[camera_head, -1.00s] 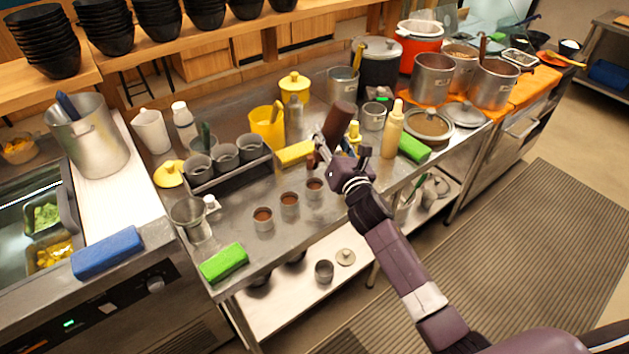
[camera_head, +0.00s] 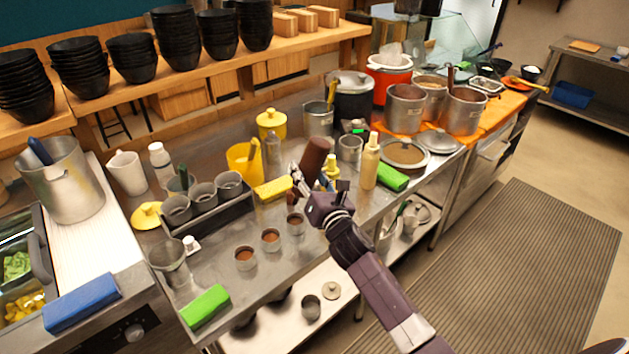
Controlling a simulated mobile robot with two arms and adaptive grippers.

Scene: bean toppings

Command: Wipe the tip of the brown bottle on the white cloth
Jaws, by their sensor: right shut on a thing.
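The brown bottle (camera_head: 313,156) is tilted over the metal counter, its wide end up and its narrow end low toward the left. My right gripper (camera_head: 318,194) is shut on it and hides part of its lower side. The bottle's tip is dark and partly hidden by the gripper, just behind the nearest small brown-filled cup (camera_head: 295,222). I cannot make out a white cloth for certain; a whitish thing (camera_head: 393,54) shows at the top of the red pot (camera_head: 388,80). My left gripper is not in view.
Small brown-filled cups (camera_head: 270,239) stand in front of the bottle. A yellow sponge (camera_head: 273,189), a cream bottle (camera_head: 370,163) and a green sponge (camera_head: 391,177) are close to it. A rack of grey cups (camera_head: 214,215) stands left.

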